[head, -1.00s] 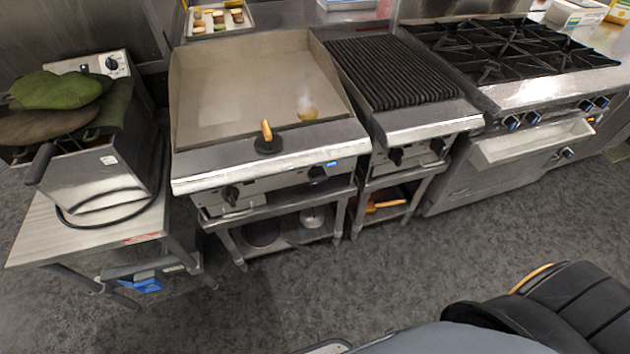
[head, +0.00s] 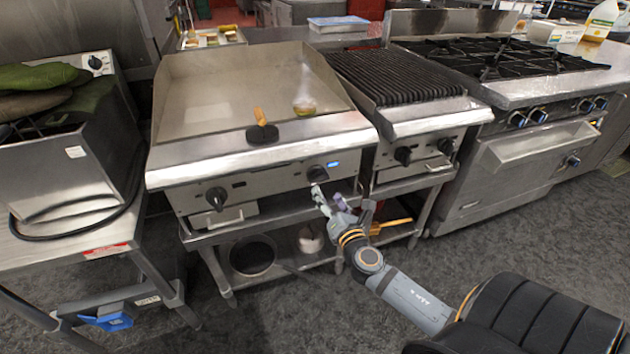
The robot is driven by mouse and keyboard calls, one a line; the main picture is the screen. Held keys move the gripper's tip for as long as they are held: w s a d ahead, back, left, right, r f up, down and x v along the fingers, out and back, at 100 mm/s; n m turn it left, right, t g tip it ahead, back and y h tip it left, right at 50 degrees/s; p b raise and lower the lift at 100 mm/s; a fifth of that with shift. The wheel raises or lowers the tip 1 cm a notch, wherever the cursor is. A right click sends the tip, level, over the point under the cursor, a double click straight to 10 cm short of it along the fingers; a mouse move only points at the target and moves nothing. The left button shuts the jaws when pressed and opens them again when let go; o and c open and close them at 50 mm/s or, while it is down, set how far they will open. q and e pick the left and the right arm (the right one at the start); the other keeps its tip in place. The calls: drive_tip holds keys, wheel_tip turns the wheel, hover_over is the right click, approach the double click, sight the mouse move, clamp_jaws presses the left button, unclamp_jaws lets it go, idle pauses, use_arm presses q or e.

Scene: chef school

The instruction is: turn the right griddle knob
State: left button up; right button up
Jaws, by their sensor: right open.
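The flat-top griddle (head: 225,100) stands left of centre, with two black knobs on its front panel. The right griddle knob (head: 317,173) sits near the panel's right end, beside a small blue-lit display. The left griddle knob (head: 216,197) is near the left end. My right gripper (head: 322,199) is open and empty just below the right knob. Its fingers point up toward the knob; I cannot tell whether a fingertip touches the panel. My left gripper is not in view.
A press with a wooden handle (head: 262,128) rests on the griddle's front ledge. A ribbed grill (head: 395,80) and a burner range (head: 500,60) stand to the right. A fryer (head: 75,160) is at left. Below the griddle is a shelf with pots. Grey floor lies in front.

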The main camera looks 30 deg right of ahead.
sight(320, 182)
drive_tip(key=x, duration=0.8)
drive_tip(key=shift+w, duration=0.4)
drive_tip(key=c, duration=0.9)
